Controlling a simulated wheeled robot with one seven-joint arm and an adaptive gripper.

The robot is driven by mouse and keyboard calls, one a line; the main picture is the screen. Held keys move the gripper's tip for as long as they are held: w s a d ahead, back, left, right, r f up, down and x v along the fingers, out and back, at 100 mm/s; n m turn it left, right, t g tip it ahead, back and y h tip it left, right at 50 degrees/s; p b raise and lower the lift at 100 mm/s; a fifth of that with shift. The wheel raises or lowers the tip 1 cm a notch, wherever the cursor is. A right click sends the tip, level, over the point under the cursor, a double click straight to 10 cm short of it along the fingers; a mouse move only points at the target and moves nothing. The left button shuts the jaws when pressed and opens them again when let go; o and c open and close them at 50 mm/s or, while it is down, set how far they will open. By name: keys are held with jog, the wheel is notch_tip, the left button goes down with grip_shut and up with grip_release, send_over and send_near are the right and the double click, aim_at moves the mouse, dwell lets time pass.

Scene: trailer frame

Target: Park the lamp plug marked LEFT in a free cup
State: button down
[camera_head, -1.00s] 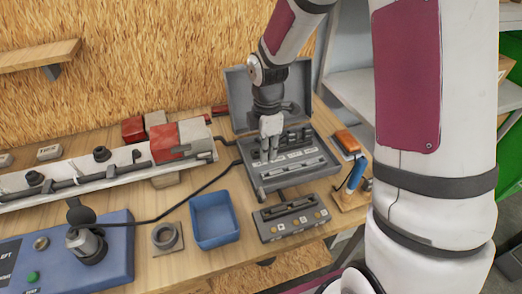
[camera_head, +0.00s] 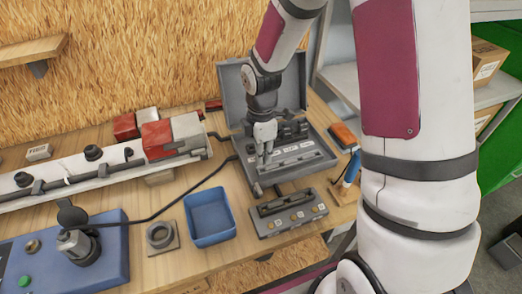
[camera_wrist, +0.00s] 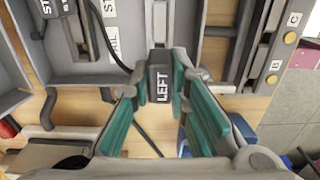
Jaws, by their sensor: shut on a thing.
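The lamp plug marked LEFT (camera_wrist: 160,84) is a dark grey block with white letters, with a dark cable near it in the wrist view. My gripper (camera_wrist: 163,98) is shut on it with teal finger pads at both sides. In the head view my gripper (camera_head: 265,158) is over the left part of the open grey case (camera_head: 258,187), where the plug is too small to make out. A round, hollow grey cup (camera_head: 161,234) stands on a small plate at the front of the bench. I cannot tell from these frames which other holders are cups.
A blue bin (camera_head: 210,237) stands right of the cup. A grey block (camera_head: 290,224) with lettered buttons lies in front of the case. A blue box (camera_head: 115,262) with a black cable is at left. A white beam (camera_head: 75,172) with a red-and-white lamp lies behind.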

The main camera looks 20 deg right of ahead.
jog(key=shift+f, duration=0.15)
jog(key=shift+f, duration=0.25)
jog(key=shift+f, duration=0.2)
dwell(0.5)
jog(key=shift+f, duration=0.35)
jog(key=shift+f, duration=0.1)
jog(key=shift+f+b, duration=0.3)
jog(key=shift+f, duration=0.2)
jog(key=shift+f, duration=0.5)
dwell(0.7)
jog(key=c, duration=1.5)
grip_release()
jog(key=shift+o, duration=0.8)
